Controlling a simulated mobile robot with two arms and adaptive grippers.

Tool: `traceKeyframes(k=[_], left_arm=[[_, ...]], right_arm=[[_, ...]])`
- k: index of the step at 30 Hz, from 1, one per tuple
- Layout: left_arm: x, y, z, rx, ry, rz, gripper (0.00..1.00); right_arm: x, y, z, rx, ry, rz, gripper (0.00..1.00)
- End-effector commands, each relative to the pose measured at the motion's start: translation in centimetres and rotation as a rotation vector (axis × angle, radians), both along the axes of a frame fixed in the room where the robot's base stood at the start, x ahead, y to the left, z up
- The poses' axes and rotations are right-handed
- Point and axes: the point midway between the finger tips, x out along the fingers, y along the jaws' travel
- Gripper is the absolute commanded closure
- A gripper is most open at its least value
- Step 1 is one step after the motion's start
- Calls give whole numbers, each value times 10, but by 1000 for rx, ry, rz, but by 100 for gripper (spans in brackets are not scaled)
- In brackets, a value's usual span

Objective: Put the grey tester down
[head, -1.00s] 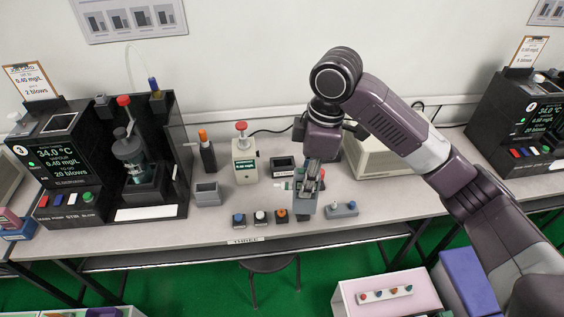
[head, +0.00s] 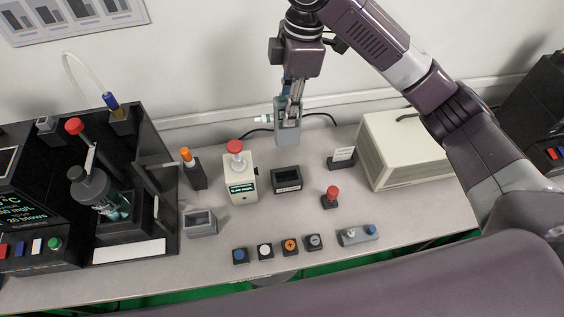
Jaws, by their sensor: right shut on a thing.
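My right gripper (head: 290,108) is shut on the grey tester (head: 287,133), a small grey block hanging below the fingers near the back of the bench. A white and green tip (head: 264,119) sticks out to the left beside the fingers. I cannot tell whether the tester's underside touches the bench. An open dark cradle (head: 286,181) stands in front of it, and an open grey cradle (head: 200,224) stands further left and nearer the front. My left gripper is not in view.
A cream tester (head: 240,180) with a red top and a black one (head: 193,170) with an orange top stand left. A red knob (head: 331,197), a small sign (head: 342,158) and a cream box (head: 405,155) stand right. Several buttons (head: 265,251) line the front. A black station (head: 150,170) fills the left.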

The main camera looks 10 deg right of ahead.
Motion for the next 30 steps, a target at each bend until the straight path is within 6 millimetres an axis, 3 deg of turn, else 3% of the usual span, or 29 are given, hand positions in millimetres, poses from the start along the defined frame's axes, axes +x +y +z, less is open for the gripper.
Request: traceKeyframes(k=[5, 12, 18, 24, 30], left_arm=[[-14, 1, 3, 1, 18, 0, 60], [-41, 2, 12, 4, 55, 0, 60], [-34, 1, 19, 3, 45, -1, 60], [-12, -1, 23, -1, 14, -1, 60], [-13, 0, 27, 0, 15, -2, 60]], right_arm=[[-2, -1, -21, -1, 5, 1, 100], [-3, -1, -84, -1, 6, -1, 100], [-2, -1, -133, -1, 3, -2, 100], [-1, 0, -155, 0, -1, 0, 100], [-3, 0, -182, -1, 3, -1, 100]])
